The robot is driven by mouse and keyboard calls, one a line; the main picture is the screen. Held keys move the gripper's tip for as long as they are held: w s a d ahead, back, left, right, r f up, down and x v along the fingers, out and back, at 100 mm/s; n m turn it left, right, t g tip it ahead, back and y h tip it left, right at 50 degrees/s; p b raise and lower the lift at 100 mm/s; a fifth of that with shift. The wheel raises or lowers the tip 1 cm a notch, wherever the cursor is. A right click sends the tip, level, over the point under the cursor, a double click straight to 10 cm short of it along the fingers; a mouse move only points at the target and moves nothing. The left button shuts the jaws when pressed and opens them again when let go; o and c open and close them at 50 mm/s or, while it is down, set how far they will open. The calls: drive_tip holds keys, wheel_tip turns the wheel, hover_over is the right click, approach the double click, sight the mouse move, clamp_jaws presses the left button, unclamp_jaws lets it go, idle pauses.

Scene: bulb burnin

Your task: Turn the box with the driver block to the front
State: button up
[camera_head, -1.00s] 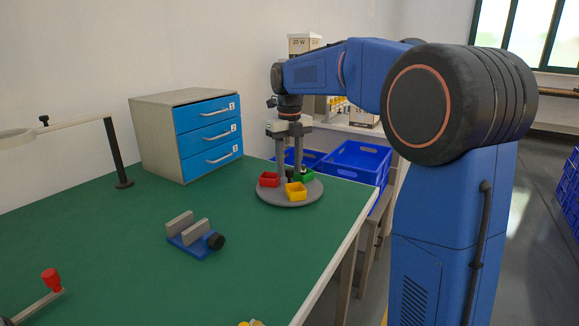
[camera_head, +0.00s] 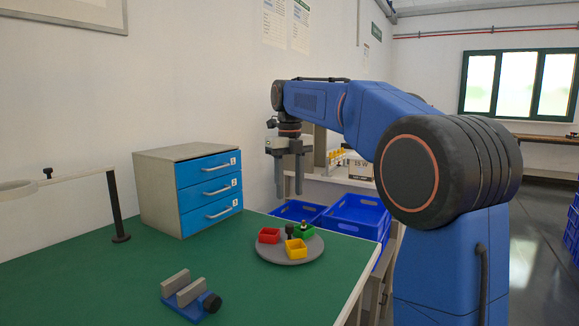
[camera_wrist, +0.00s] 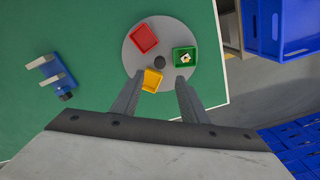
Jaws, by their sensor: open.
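A round grey turntable (camera_head: 284,258) stands on the green workbench. It carries a red box (camera_head: 269,236), a yellow box (camera_head: 296,249) and a green box (camera_head: 304,231) around a dark central knob (camera_head: 289,230). In the wrist view the green box (camera_wrist: 175,56) holds a small pale and brown piece (camera_wrist: 186,59); its exact shape is too small to tell. The red box (camera_wrist: 144,38) and yellow box (camera_wrist: 152,80) look empty. The yellow box sits on the near side in the head view, green at back right. My gripper (camera_head: 289,195) is open and empty, above the turntable, apart from it.
A drawer cabinet (camera_head: 160,200) with blue fronts stands behind left. A blue vise (camera_head: 192,298) lies on the bench at front, and a lamp arm (camera_head: 115,205) stands at left. Blue crates (camera_head: 352,215) are beyond the bench's right edge. Bench between vise and turntable is clear.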

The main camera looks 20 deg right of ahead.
wheel_tip(320, 180, up, 6)
hover_over(290, 235)
drive_tip(key=shift+w+d+r, duration=0.1)
drive_tip(key=shift+w+r, duration=0.1)
drive_tip(key=shift+w, duration=0.2)
drive_tip(key=shift+f, duration=0.1)
drive_tip(key=c, duration=0.8)
drive_tip(key=shift+a+f+n, duration=0.2)
drive_tip(key=shift+a+n, duration=0.05)
drive_tip(key=shift+n, duration=0.45)
clamp_jaws()
drive_tip(key=a+f+n+t+h, duration=0.1)
drive_tip(key=a+f+n+t, duration=0.3)
drive_tip(key=n, duration=0.9)
drive_tip(key=a+f+n+h, duration=0.1)
drive_tip(key=a+f+n, duration=0.35)
drive_tip(key=n, duration=0.85)
drive_tip(key=x, duration=0.3)
drive_tip(key=d+x, duration=0.1)
drive_tip(key=x, duration=0.3)
drive_tip(key=s+d+x, duration=0.1)
drive_tip(key=x, duration=0.3)
drive_tip(key=shift+w+f, duration=0.1)
